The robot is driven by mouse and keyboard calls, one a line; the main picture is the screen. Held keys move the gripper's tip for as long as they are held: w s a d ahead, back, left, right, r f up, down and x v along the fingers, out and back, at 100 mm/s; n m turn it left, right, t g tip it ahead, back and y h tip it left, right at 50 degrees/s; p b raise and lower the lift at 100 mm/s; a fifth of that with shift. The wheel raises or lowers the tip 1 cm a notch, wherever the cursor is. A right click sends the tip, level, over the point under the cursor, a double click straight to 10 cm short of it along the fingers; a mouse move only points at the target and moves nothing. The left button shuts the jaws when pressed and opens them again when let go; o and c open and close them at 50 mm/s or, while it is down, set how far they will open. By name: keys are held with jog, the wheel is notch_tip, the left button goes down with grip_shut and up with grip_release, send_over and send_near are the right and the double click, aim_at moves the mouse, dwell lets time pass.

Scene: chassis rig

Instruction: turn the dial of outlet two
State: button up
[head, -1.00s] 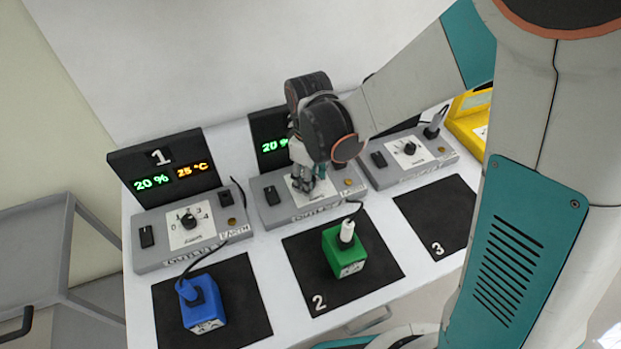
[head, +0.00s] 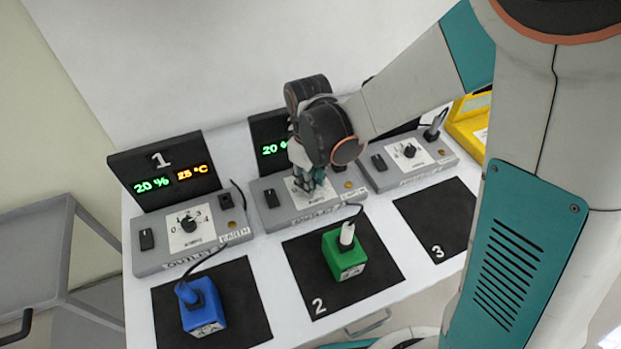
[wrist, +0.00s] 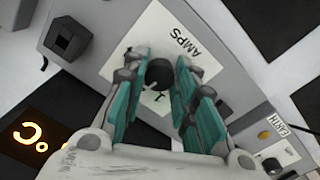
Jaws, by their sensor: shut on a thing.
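The middle outlet box (head: 265,215) is grey and stands behind the mat marked 2. Its white dial plate (head: 322,192) is partly hidden by my gripper in the head view. My gripper (head: 310,184) points down onto this plate. In the wrist view, the round black dial (wrist: 159,74) sits on the plate marked AMPS (wrist: 150,30), between the teal fingers of my gripper (wrist: 158,88). The fingers are shut on the dial. Part of the dial's scale is covered by the fingers.
Outlet one (head: 160,260) with its display (head: 165,165) stands left; another outlet (head: 430,172) stands right. A green block (head: 344,262) with a plug is on mat 2 (head: 300,265). A blue block (head: 208,318) is on the left mat (head: 250,300). Cables run between boxes and blocks.

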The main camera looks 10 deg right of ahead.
jog(key=m, duration=0.6)
dwell(0.6)
jog(key=o, duration=1.1)
jog(key=shift+c, duration=0.2)
